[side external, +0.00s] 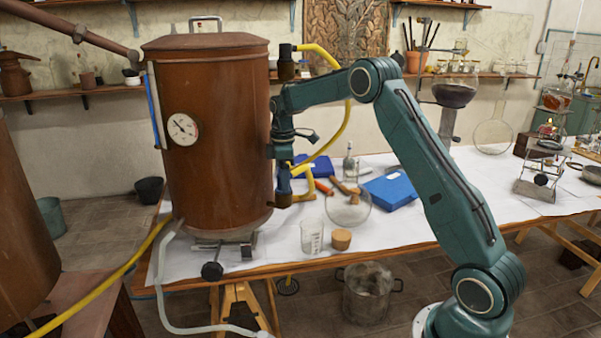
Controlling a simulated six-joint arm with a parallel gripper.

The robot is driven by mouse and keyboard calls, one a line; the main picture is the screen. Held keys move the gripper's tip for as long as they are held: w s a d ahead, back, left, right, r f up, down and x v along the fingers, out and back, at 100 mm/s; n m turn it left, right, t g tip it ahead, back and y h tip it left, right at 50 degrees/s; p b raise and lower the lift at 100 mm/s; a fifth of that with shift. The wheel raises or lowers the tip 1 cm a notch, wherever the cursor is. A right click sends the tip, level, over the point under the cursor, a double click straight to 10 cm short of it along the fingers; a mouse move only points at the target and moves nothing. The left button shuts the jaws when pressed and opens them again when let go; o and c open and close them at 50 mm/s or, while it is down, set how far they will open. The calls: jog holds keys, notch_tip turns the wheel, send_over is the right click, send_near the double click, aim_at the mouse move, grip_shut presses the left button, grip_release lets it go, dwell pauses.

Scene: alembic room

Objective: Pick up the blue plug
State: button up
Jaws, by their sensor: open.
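My gripper (281,152) hangs at the end of my teal arm, close to the right side of the copper boiler in this view. It is open. Its fingers are small and hard to make out against the boiler. A dark blue fitting (284,184) shows just below my gripper, low on the boiler's right side by the yellow hose. I cannot tell whether this fitting is the blue plug, or whether my gripper touches it. No other separate blue plug can be made out.
The copper boiler (215,140) with a dial gauge stands on the white-covered table (440,200). A yellow hose (347,120) loops beside my gripper. A blue box (390,190), a glass beaker (312,236) and a cork (341,239) stand to the right of the boiler.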

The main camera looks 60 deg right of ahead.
jog(key=c, duration=1.1)
jog(key=shift+r, duration=0.1)
jog(key=shift+r, duration=3.2)
jog(key=shift+s+d+r, duration=0.1)
jog(key=shift+d+r, duration=0.05)
jog(key=shift+r, duration=0.2)
jog(key=s+d, duration=1.2)
jog(key=shift+s+d+f, duration=0.1)
jog(key=shift+s+d, duration=0.15)
